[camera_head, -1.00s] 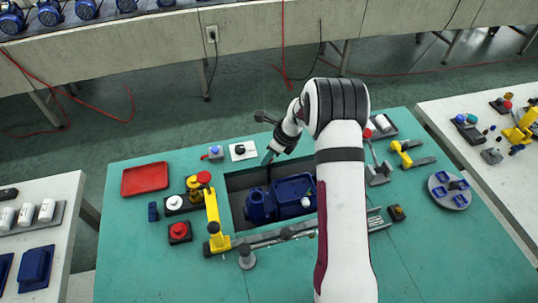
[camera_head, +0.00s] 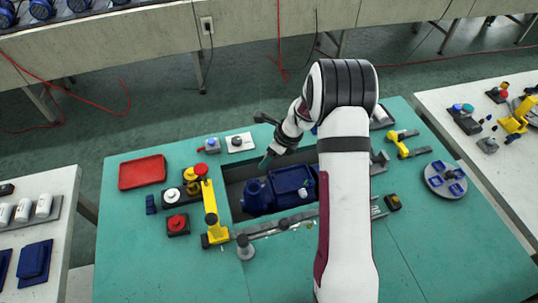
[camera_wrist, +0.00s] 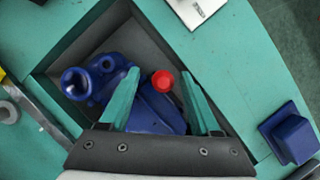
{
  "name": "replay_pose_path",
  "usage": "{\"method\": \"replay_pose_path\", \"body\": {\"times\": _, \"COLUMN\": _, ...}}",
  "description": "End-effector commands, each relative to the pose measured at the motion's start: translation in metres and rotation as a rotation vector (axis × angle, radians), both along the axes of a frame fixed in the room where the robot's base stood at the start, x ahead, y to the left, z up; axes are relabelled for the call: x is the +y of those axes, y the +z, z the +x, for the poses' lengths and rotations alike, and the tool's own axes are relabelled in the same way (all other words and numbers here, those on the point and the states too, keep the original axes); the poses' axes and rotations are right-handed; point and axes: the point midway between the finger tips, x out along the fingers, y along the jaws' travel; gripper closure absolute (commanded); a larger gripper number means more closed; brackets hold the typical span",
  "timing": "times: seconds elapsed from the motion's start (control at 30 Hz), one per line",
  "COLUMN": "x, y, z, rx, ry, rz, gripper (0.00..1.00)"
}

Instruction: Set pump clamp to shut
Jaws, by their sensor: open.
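The blue pump (camera_head: 285,188) lies in a dark recess in the teal bench. It also shows in the wrist view (camera_wrist: 140,100). A grey clamp (camera_head: 379,160) stands at the recess's right end, partly hidden by my arm. A red round knob (camera_wrist: 162,82) shows between my fingers in the wrist view; what it is fixed to is hidden, and I cannot tell whether it belongs to the clamp. My gripper (camera_wrist: 164,75) is open, its teal fingers apart on either side of the knob, over the pump. In the head view my gripper (camera_head: 266,161) is at the recess's back edge.
A yellow upright piece (camera_head: 211,205) stands left of the recess, beside red and yellow buttons. A red tray (camera_head: 142,172) lies at far left. A yellow clamp-like piece (camera_head: 402,145) and a round grey plate (camera_head: 446,180) lie right of my arm.

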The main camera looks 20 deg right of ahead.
Motion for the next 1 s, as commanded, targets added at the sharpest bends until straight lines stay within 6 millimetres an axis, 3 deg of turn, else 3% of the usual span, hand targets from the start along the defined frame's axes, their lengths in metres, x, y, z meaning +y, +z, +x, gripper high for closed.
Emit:
{"method": "replay_pose_path", "body": {"times": 0.13, "x": -0.002, "y": 0.005, "z": 0.0, "rx": -0.002, "ry": 0.0, "rz": -0.001, "gripper": 0.36}}
{"method": "replay_pose_path", "body": {"times": 0.27, "x": -0.008, "y": 0.027, "z": -0.006, "rx": -0.006, "ry": -0.001, "rz": -0.001, "gripper": 0.36}}
{"method": "replay_pose_path", "body": {"times": 0.5, "x": -0.028, "y": 0.094, "z": -0.026, "rx": -0.006, "ry": -0.002, "rz": -0.002, "gripper": 0.36}}
{"method": "replay_pose_path", "body": {"times": 0.7, "x": -0.04, "y": 0.135, "z": -0.039, "rx": -0.002, "ry": -0.002, "rz": -0.001, "gripper": 0.36}}
{"method": "replay_pose_path", "body": {"times": 1.0, "x": -0.043, "y": 0.146, "z": -0.043, "rx": 0.0, "ry": 0.0, "rz": 0.0, "gripper": 0.36}}
